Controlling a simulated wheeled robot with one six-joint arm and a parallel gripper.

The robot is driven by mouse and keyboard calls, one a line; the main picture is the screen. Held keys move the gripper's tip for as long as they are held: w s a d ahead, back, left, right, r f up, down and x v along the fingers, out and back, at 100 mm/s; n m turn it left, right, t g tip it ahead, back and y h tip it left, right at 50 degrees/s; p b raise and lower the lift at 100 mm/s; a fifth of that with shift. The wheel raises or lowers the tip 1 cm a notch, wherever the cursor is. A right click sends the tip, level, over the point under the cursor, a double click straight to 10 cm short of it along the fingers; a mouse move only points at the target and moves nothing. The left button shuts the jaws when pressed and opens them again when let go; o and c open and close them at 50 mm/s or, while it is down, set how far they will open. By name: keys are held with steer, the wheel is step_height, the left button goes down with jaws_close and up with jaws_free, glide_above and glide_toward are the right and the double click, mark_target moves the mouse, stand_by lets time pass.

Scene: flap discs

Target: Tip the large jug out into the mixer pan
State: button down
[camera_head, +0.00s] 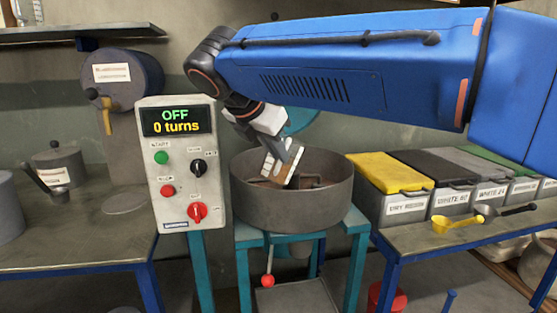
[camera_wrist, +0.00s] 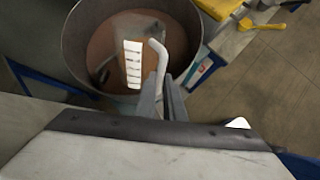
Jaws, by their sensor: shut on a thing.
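The mixer pan (camera_head: 300,209), a round grey drum on a teal stand, is in the middle of the head view. It also shows in the wrist view (camera_wrist: 72,48), with brown material on its floor. My gripper (camera_head: 282,150) reaches into the pan's mouth from above. In the wrist view my gripper (camera_wrist: 162,88) is shut on the pale handle of the large jug (camera_wrist: 133,62). The jug has a white marked strip and is tilted over the pan; it also shows in the head view (camera_head: 292,172). Whether anything is left in it is unclear.
A control box (camera_head: 182,165) left of the pan reads OFF, 0 turns. Labelled bins, one with a yellow lid (camera_head: 388,172), and a yellow scoop (camera_head: 445,226) are on the right bench. A grey drum with a tap (camera_head: 125,80) and a lidded pot (camera_head: 57,166) are at left.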

mark_target(288, 139)
steer(key=r+g+y, duration=0.1)
steer(key=w+d+r+g+y, duration=0.1)
steer(key=r, duration=0.1)
steer(key=w+d+r+g+y, duration=0.1)
steer(key=r+g+y, duration=0.1)
steer(key=shift+w+d+m, duration=0.1)
steer(key=shift+m, duration=0.2)
steer(key=w+d+r+m+g+y, duration=0.1)
steer(key=w+d+r+g+y, duration=0.4)
steer(key=w+d+g+y, duration=0.1)
steer(key=shift+w+d+g+y, duration=0.3)
stand_by(0.6)
steer(key=shift+w, duration=0.1)
stand_by(0.8)
